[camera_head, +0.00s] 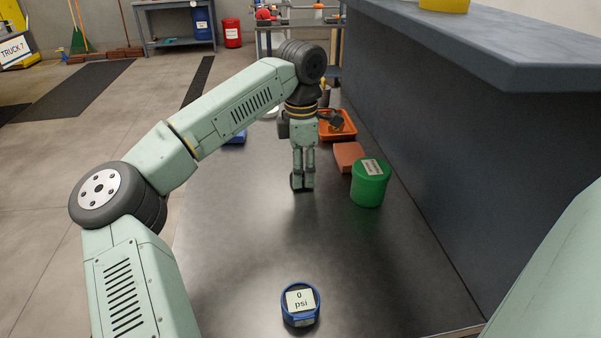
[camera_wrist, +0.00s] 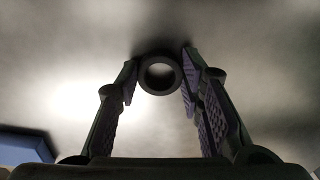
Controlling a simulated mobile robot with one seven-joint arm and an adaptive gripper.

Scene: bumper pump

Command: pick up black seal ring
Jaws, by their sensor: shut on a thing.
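The black seal ring (camera_wrist: 160,91) sits between the two fingertips of my gripper (camera_wrist: 160,76) in the wrist view. Its round open face is toward the camera, and the fingertips press on it from left and right. In the head view my gripper (camera_head: 302,184) points straight down at the middle of the dark metal table (camera_head: 240,240), with its fingertips at or just above the surface. The ring is mostly hidden there by the fingers. I cannot tell whether the ring still touches the table.
A green labelled can (camera_head: 370,185) stands right of my gripper, with a reddish block (camera_head: 348,155) and an orange tray (camera_head: 337,125) behind it. A blue gauge reading 0 psi (camera_head: 300,305) is at the front. A grey counter (camera_head: 430,150) borders the right. The table's left front is clear.

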